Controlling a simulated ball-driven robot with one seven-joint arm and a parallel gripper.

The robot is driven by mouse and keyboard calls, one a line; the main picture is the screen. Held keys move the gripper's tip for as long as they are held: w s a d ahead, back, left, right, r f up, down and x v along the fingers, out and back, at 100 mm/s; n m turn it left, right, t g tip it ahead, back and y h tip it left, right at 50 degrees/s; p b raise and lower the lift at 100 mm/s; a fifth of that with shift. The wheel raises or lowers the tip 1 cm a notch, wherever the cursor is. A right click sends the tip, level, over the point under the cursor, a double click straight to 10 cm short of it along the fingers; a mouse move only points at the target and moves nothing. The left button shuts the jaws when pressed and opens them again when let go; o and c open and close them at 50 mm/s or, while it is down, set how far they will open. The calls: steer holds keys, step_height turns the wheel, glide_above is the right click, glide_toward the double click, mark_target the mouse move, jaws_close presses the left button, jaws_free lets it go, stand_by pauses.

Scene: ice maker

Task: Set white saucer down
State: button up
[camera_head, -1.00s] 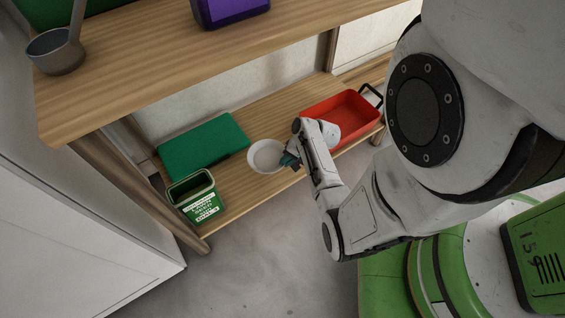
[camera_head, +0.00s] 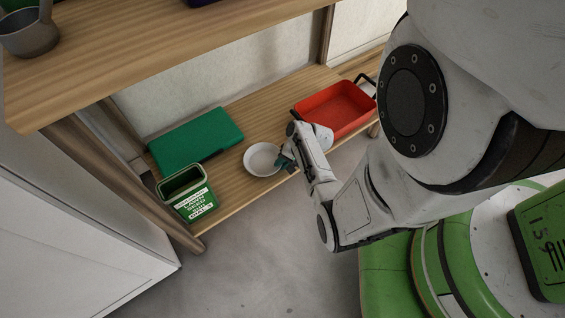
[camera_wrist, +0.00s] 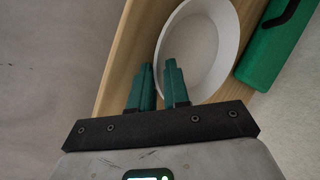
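The white saucer (camera_head: 262,159) is a round shallow dish at the front of the lower wooden shelf, between the green box and the red tray. It looks level and at about shelf height; its underside is hidden, so I cannot tell whether it rests on the wood. In the wrist view the saucer (camera_wrist: 205,50) lies just beyond the green fingers. My gripper (camera_wrist: 160,80) has its fingers close together, one on each side of the saucer's near rim, with a narrow gap showing. In the head view my gripper (camera_head: 284,160) is at the saucer's right edge.
A green flat box (camera_head: 195,142) lies behind and left of the saucer, and a green bin (camera_head: 190,200) stands left. A red tray (camera_head: 335,108) stands right. The upper shelf (camera_head: 170,45) overhangs behind. Bare lower shelf (camera_head: 262,105) shows behind the saucer.

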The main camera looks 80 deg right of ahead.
steer(key=o, duration=0.3)
steer(key=d+p+v, duration=0.1)
steer(key=p+v, duration=0.5)
steer(key=v, duration=0.5)
steer(key=w+a+r+n+g+y, duration=0.1)
steer(key=w+a+r+n+g, duration=0.1)
steer(key=w+a+r+n, duration=0.45)
steer(key=w+a+r+n+g+y, duration=0.15)
steer(key=w+a+n, duration=0.25)
steer(key=a, duration=0.5)
steer(key=a+r+n+g+h, duration=0.2)
steer(key=a+r+n, duration=0.7)
steer(key=a, duration=0.3)
steer(key=shift+s+a, duration=0.2)
steer(key=shift+s, duration=0.05)
